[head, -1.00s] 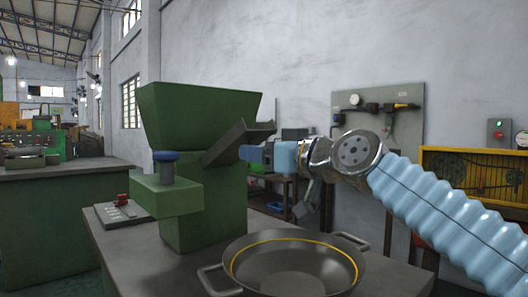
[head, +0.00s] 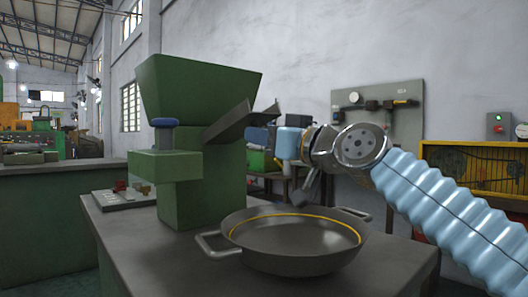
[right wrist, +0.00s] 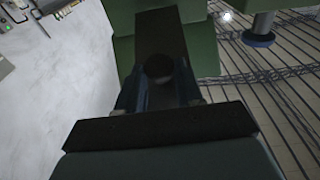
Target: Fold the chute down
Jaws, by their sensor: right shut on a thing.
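The dark grey chute (head: 230,122) is attached to the green machine (head: 190,165) below its hopper and slopes up toward the right. My right gripper (head: 262,138) comes from the right, with its blue fingers at the chute's outer side. In the right wrist view the right gripper (right wrist: 157,92) has a finger on either side of a dark piece that runs up to the green machine, and it is shut on the chute. The exact contact is hard to make out in the head view. My left gripper is not in view.
A dark two-handled pan (head: 295,262) with a yellow ring stands on the grey table (head: 170,270) below the chute. A blue knob (head: 165,122) tops the machine's side arm. A small control panel (head: 122,200) lies at left. A tool board (head: 378,125) hangs behind.

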